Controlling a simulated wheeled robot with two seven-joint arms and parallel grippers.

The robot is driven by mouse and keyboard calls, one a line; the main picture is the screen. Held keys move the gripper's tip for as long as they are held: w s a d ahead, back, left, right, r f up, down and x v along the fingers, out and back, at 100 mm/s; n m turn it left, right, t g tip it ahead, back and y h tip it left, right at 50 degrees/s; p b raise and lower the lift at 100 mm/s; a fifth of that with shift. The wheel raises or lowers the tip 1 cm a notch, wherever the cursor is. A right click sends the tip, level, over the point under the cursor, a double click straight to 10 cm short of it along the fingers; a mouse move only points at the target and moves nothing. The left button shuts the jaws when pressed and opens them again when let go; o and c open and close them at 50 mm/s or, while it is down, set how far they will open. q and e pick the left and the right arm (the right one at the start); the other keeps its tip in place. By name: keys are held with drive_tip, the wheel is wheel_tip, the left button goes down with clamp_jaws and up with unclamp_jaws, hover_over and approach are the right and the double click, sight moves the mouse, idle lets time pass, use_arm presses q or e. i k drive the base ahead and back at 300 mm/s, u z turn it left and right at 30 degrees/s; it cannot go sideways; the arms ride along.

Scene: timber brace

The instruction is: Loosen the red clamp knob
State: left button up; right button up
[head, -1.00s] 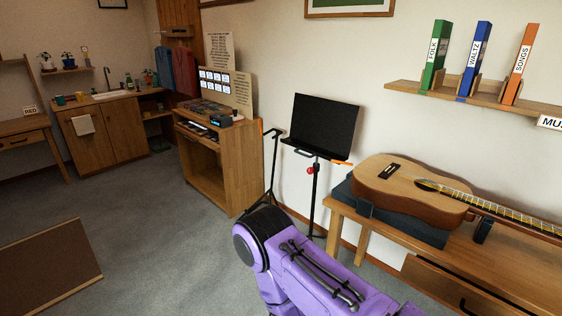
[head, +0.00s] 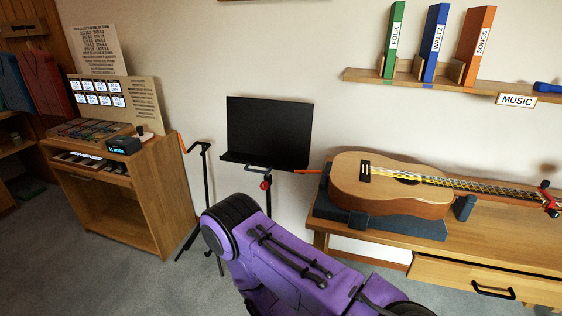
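A small red knob (head: 265,185) sits on the post of the black music stand (head: 268,132), just below its desk. The stand's desk is tilted back, and a metal bar shows at its lower middle. My purple arm link stands in front of the stand and hides the lower part of its post. Neither of my grippers is in view, and nothing of mine visibly touches the knob.
A guitar (head: 400,190) lies on a dark support on the wooden bench (head: 500,240) at right, with small red parts near its head. A wooden cabinet (head: 145,200) stands left. A thin black stand (head: 207,185) is between cabinet and music stand.

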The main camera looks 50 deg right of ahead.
sight(265, 185)
drive_tip(key=z, duration=0.8)
drive_tip(key=i, duration=0.9)
drive_tip(key=z, duration=0.9)
